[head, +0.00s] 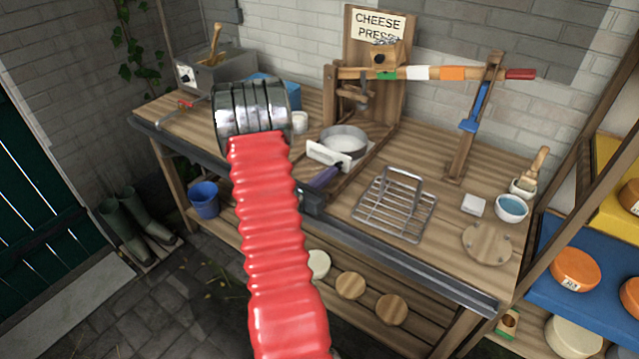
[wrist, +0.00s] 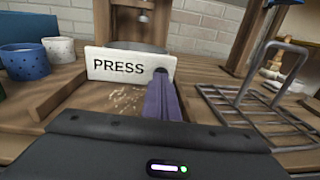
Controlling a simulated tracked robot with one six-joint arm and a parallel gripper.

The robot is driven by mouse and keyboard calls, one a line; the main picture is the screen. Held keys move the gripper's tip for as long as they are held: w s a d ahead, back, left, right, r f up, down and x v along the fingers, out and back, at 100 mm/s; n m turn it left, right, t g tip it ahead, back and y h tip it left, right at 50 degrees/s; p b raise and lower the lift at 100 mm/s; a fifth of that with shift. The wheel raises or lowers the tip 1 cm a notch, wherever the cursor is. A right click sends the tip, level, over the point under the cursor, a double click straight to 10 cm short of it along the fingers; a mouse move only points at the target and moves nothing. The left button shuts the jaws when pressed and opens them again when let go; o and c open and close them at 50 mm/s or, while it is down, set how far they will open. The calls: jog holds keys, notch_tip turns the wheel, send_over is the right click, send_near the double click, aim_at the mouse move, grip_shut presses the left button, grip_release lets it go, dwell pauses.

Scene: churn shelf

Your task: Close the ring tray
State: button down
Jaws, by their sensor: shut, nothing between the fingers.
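The ring tray shows in the head view as a metal ring (head: 345,141) behind a white front plate (head: 322,154), at the foot of the cheese press. In the wrist view the plate (wrist: 112,65) reads "PRESS", and part of the ring (wrist: 128,46) shows behind it. My gripper (head: 340,167) is shut and empty, its purple fingers pointing at the plate. In the wrist view the dark fingertips (wrist: 161,74) overlap the plate's right end; I cannot tell whether they touch it.
A wire rack with a handle (head: 395,205) stands close on the right of my gripper. A white cup (head: 299,122) and a blue container (head: 285,92) are on the left. The press lever (head: 425,73) spans above the bench. Pale crumbs (wrist: 122,101) lie on the wood before the plate.

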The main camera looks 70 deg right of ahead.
jog(key=v, duration=1.3)
jog(key=shift+a, duration=0.25)
notch_tip(320, 180, up, 3)
jog(key=t+y, duration=0.1)
jog(key=y, duration=0.1)
jog(key=shift+w+f+y, duration=0.1)
jog(key=shift+f+y, duration=0.05)
jog(key=shift+y, duration=0.15)
dwell(0.4)
